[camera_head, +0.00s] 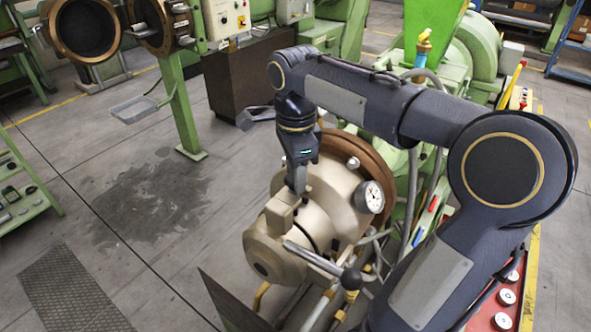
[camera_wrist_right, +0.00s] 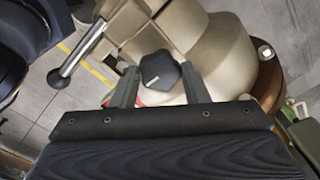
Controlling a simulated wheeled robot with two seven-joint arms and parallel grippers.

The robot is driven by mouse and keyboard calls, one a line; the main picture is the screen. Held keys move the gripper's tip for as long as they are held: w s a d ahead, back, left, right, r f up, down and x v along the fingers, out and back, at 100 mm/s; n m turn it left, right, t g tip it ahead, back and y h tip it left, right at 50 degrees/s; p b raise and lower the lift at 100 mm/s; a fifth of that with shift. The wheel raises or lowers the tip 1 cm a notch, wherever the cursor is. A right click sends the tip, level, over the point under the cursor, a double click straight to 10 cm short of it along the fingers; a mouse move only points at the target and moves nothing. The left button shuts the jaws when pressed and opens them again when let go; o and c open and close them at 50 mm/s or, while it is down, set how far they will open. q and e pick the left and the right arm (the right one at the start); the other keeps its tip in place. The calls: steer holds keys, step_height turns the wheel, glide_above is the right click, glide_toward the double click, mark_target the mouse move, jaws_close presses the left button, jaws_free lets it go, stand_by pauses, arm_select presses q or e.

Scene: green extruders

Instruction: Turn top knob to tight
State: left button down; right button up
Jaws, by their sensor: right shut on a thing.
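The top knob (camera_wrist_right: 159,71) is a dark, lobed knob with a small light mark, seen in the right wrist view on top of the beige extruder head (camera_wrist_right: 222,58). My right gripper (camera_wrist_right: 160,88) has one finger on each side of the knob and is shut on it. In the head view my right gripper (camera_head: 297,182) points down onto the top of the beige extruder head (camera_head: 325,195), and the knob is hidden behind the fingers. My left gripper is not in view.
A metal lever with a black ball (camera_head: 350,279) sticks out at the front of the head. A green-legged stand (camera_head: 178,105) is at the back left. The floor at left is mostly clear.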

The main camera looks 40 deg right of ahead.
stand_by(0.3)
steer(key=o, duration=1)
steer(key=shift+r, duration=0.15)
steer(key=shift+r, duration=0.35)
step_height(320, 180, up, 7)
steer(key=shift+f, duration=0.1)
